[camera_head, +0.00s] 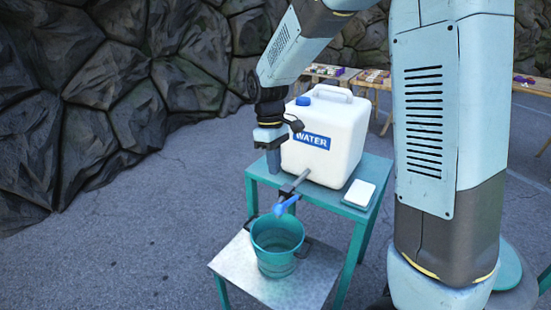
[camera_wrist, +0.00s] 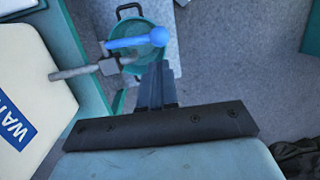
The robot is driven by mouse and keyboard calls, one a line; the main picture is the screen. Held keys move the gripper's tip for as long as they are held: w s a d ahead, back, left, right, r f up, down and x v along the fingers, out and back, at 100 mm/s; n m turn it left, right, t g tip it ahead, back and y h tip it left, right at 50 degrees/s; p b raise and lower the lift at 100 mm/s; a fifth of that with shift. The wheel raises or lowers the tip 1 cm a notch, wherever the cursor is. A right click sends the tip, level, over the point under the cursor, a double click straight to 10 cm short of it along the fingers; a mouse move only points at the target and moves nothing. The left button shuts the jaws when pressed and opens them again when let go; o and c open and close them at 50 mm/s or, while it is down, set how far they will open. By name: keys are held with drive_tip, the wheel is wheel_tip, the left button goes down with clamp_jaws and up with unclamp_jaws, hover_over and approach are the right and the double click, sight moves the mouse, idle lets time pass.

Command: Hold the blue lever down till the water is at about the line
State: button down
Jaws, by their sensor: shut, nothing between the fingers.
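A white water container (camera_head: 325,140) with a blue cap and a WATER label stands on a teal table. From its front a grey tap (camera_head: 291,186) sticks out, with a blue lever (camera_head: 286,206) at its end. A teal bucket (camera_head: 277,257) stands below the tap. The water level and a line cannot be made out. My gripper (camera_head: 273,172) is shut and empty, pointing down just left of the container. In the wrist view its fingertips (camera_wrist: 158,66) appear near the blue lever (camera_wrist: 138,42), which lies over the bucket (camera_wrist: 127,21); no contact is clear.
The teal table (camera_head: 330,202) carries a small white object (camera_head: 360,192) right of the container. The bucket stands on a lower grey platform (camera_head: 300,290). Rock walls (camera_head: 110,100) rise behind on the left. The paved ground left of the table is clear.

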sight(276, 205)
drive_tip(key=f, duration=0.3)
drive_tip(key=s+f, duration=0.1)
drive_tip(key=f, duration=0.5)
drive_tip(key=shift+s+d+f, duration=0.25)
drive_tip(key=shift+s+d, duration=0.1)
drive_tip(key=shift+s, duration=0.05)
drive_tip(key=shift+d, duration=0.2)
drive_tip(key=shift+s+a+f, duration=0.1)
drive_tip(key=shift+a, duration=0.15)
drive_tip(key=shift+s+a+f, duration=0.2)
drive_tip(key=shift+s+f, duration=0.05)
drive_tip(key=shift+f, duration=0.15)
wheel_tip(276, 205, down, 7)
drive_tip(key=s+a, duration=0.1)
drive_tip(key=shift+s+a+f, duration=0.2)
drive_tip(key=shift+s, duration=0.15)
idle(5.1)
